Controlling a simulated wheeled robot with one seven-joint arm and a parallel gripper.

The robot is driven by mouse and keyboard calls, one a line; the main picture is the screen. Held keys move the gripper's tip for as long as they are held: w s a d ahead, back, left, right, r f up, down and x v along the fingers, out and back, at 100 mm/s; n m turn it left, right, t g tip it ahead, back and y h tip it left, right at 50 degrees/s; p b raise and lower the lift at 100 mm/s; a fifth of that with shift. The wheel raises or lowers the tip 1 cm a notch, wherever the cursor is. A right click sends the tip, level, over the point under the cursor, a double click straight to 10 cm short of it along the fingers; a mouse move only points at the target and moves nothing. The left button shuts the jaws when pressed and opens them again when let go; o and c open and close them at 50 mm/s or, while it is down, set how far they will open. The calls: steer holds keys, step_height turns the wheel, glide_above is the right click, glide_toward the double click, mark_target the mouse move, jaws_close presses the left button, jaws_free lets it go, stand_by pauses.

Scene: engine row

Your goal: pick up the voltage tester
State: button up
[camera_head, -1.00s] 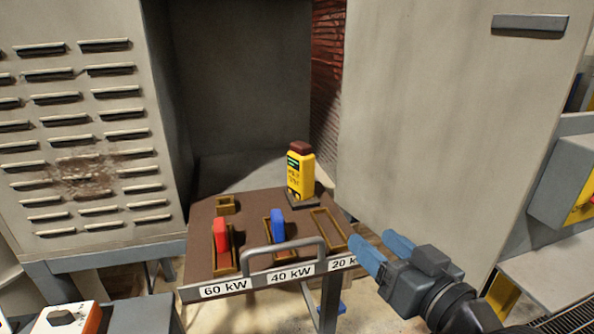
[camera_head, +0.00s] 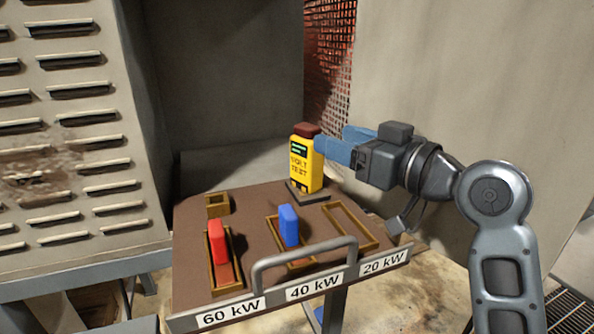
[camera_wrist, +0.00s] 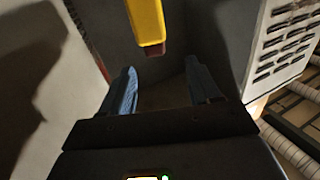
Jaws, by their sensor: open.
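The voltage tester (camera_head: 306,164) is a yellow upright block with a dark red top and a green display. It stands on a dark base at the back of the brown panel. My gripper (camera_head: 333,146) has blue fingers and is at the tester's right side, level with its upper part, fingers pointing left. In the wrist view my gripper (camera_wrist: 160,88) is open, with nothing between its fingers. There the tester (camera_wrist: 146,22) shows just beyond the fingertips, its dark red top toward them. Whether a finger touches it cannot be told.
The brown panel (camera_head: 250,217) carries a red handle (camera_head: 217,241) and a blue handle (camera_head: 289,226) in brass frames. An empty brass frame (camera_head: 350,226) is at right. A grey rail (camera_head: 300,252) crosses the front edge. A louvred cabinet (camera_head: 62,140) stands at left.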

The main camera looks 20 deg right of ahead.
mark_target(307, 125)
steer(key=x, duration=0.5)
steer(key=p+x, duration=0.1)
steer(key=x, duration=0.1)
steer(key=shift+w+d+f, duration=0.15)
steer(key=shift+w+d, duration=0.05)
steer(key=shift+w, duration=0.25)
steer(key=shift+w+a+f, duration=0.1)
steer(key=shift+w+a, duration=0.1)
steer(key=shift+w, duration=0.35)
steer(key=shift+c, duration=0.3)
steer(key=shift+f, duration=0.1)
jaws_close()
